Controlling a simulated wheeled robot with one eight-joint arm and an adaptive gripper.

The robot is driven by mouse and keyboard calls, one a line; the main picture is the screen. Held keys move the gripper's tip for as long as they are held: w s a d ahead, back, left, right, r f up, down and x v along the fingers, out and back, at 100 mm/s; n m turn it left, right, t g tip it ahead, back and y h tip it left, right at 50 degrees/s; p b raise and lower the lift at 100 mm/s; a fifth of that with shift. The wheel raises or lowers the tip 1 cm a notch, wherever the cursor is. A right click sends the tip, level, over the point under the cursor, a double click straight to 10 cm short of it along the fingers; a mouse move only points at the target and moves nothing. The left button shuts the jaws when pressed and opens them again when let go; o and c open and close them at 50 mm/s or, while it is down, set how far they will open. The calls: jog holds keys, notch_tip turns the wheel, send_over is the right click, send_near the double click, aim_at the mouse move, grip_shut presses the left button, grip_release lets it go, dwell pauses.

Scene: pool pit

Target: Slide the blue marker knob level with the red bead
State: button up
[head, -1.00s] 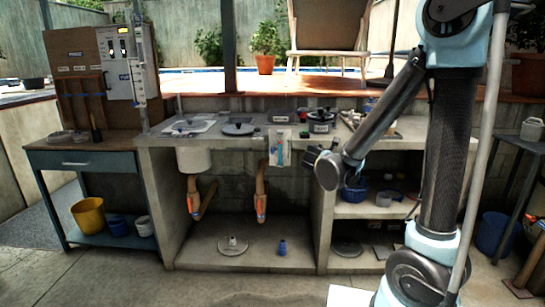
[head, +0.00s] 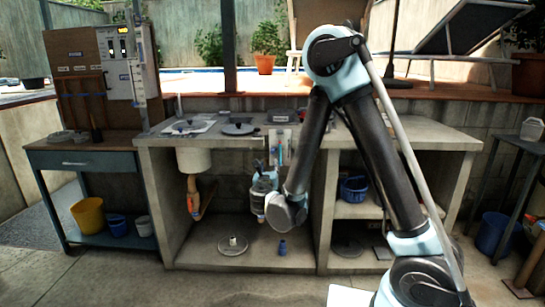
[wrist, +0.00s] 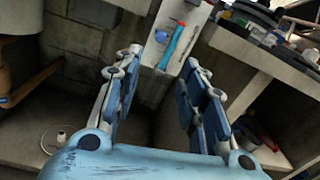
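A narrow white gauge panel (wrist: 151,53) hangs on the counter front; it also shows in the head view (head: 291,140). In the wrist view a light-blue strip (wrist: 172,47) runs along it, with a small red bead (wrist: 181,23) at its far end. A small dark blue piece (wrist: 161,37), which looks like the marker knob, sits left of the strip, a little nearer than the bead. My gripper (wrist: 163,58) is open and empty, its fingers to either side of the panel's near end in the picture.
The concrete counter (head: 400,137) overhangs an open bay. A white basin (head: 194,160) and a brown pipe with an orange mark (head: 193,200) are to the left. A small blue bottle (head: 282,247) stands below.

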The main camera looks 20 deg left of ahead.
aim_at(273, 152)
jog(key=x, duration=1.6)
jog(key=shift+w+d, duration=0.15)
jog(key=shift+c, duration=0.6)
grip_shut()
